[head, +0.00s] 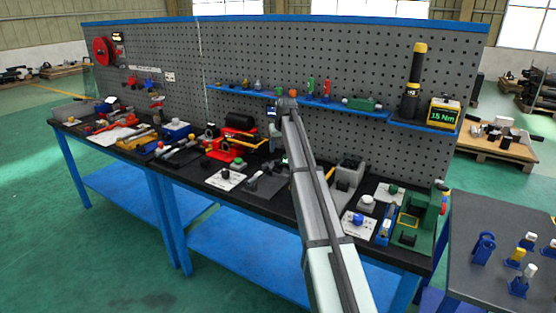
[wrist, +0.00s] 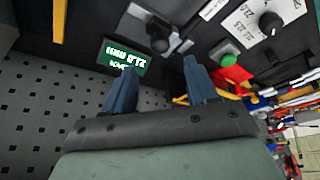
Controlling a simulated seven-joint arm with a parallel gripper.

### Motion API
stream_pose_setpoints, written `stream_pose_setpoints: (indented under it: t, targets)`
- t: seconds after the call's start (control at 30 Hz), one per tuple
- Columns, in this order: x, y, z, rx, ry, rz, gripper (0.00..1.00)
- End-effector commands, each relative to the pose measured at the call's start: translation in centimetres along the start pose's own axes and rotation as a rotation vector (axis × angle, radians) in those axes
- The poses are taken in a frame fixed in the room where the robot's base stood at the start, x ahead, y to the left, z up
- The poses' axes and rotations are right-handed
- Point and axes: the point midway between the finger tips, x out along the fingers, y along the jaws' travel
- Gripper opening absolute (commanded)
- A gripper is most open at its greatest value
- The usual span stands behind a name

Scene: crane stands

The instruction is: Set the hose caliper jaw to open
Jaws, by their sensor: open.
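In the wrist view my gripper (wrist: 158,70) is open, its two blue-grey fingers wide apart with nothing between them. A small screen with green lettering (wrist: 124,57) is just beyond the left fingertip; its text looks like a hose reading but is too blurred to be sure. A dark grey device with a grey block and a rounded end (wrist: 150,32) stands beside the screen, beyond the gap between the fingers. It may be the hose caliper; its jaw setting cannot be told. In the head view my arm hides the fingers and most of this spot.
A green button (wrist: 225,53) and a black knob on a white plate (wrist: 270,22) are beyond the right finger. The pegboard (wrist: 40,110) is close on the left. The black bench (head: 262,187) is crowded with fixtures, including a red machine (head: 225,147). A blue shelf (head: 335,105) runs above.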

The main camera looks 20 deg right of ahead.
Motion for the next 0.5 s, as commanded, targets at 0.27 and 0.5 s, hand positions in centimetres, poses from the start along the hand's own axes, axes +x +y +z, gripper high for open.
stream_pose_setpoints:
  t: [0.27, 0.5]
  targets:
    - [4.8, 0.0, -0.1, -0.001, 0.000, 0.001, 0.58]
    - [7.4, 0.0, -0.1, -0.001, 0.001, 0.001, 0.58]
